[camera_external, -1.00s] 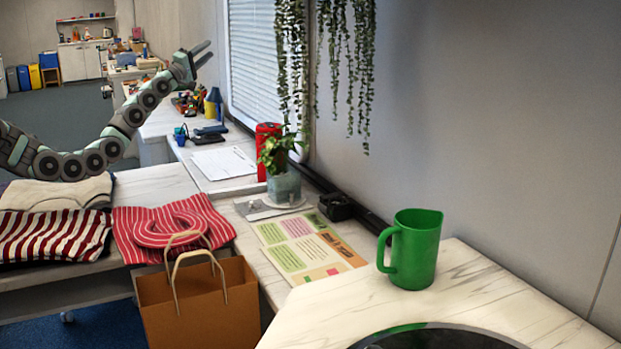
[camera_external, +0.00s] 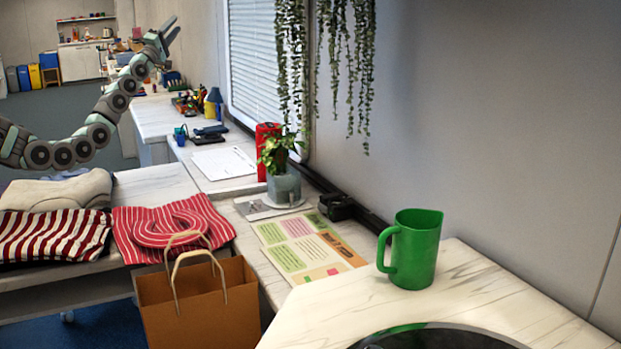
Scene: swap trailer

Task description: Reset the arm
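My gripper (camera_external: 170,32) is at the upper left of the external view, at the end of my raised arm. Its two fingers point up and to the right and stand apart. Nothing shows between them. It is in the air over the far counter, clear of any object. My arm reaches in from the left edge above the folded clothes and bends upward.
A brown paper bag (camera_external: 205,310) stands in front of folded striped clothes (camera_external: 50,237). A green pitcher (camera_external: 413,250) stands on the near counter. A potted plant (camera_external: 283,185) and a red cylinder (camera_external: 264,145) stand by the window. Leafy vines (camera_external: 291,70) hang right of my gripper.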

